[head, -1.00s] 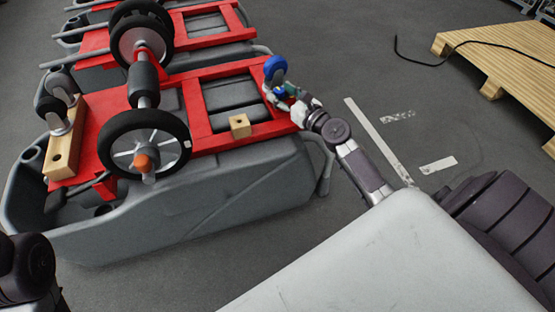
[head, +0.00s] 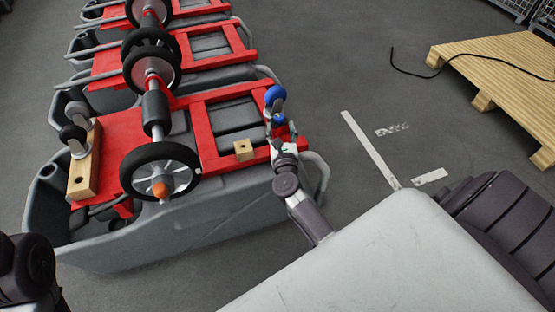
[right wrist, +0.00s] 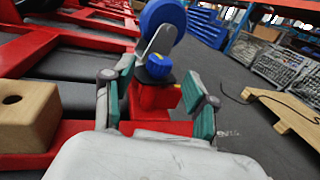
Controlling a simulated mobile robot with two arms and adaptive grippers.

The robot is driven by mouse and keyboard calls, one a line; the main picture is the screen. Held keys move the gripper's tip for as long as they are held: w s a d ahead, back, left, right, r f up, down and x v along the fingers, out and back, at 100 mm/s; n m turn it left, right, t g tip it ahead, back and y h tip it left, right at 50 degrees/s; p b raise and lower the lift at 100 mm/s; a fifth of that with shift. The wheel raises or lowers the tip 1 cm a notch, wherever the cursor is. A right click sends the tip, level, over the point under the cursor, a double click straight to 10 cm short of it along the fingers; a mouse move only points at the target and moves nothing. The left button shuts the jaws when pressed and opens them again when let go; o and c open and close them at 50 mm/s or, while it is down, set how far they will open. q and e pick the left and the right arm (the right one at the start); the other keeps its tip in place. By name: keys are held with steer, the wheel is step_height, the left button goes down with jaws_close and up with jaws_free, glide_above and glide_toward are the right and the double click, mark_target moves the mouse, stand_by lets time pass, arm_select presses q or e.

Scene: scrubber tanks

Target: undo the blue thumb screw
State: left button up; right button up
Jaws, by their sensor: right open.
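The blue thumb screw (right wrist: 158,64) is a small ribbed knob in front of a grey bracket that carries a larger blue wheel (right wrist: 163,18). In the head view the screw (head: 279,119) is small, at the right end of the nearest red frame. My right gripper (right wrist: 159,98) is open. Its green-padded fingers stand to the left and right, with the knob and a red post between and beyond them. No contact with the knob shows. In the head view this gripper (head: 282,133) covers part of the frame's corner. My left gripper is out of view.
The red frame (head: 208,145) sits on a grey tank (head: 240,210). A wooden block (head: 243,150) lies on the frame, left of my right gripper. Black wheels (head: 160,168) stand farther left.

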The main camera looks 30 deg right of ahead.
steer(key=v, duration=1)
steer(key=s+a+f+n+g+y+p, duration=0.3)
steer(key=s+a+f+n+y+p, duration=0.1)
steer(key=n, duration=0.9)
steer(key=s+a+f+n+g+y+p, duration=0.2)
steer(key=s+a+f+n+y+p, duration=0.3)
steer(key=s+f+n+p, duration=0.4)
step_height(320, 180, down, 3)
steer(key=a+n+p, duration=0.1)
steer(key=n, duration=0.4)
steer(key=shift+a+r+g, duration=0.15)
steer(key=shift+a+g, duration=0.2)
steer(key=shift+g, duration=0.05)
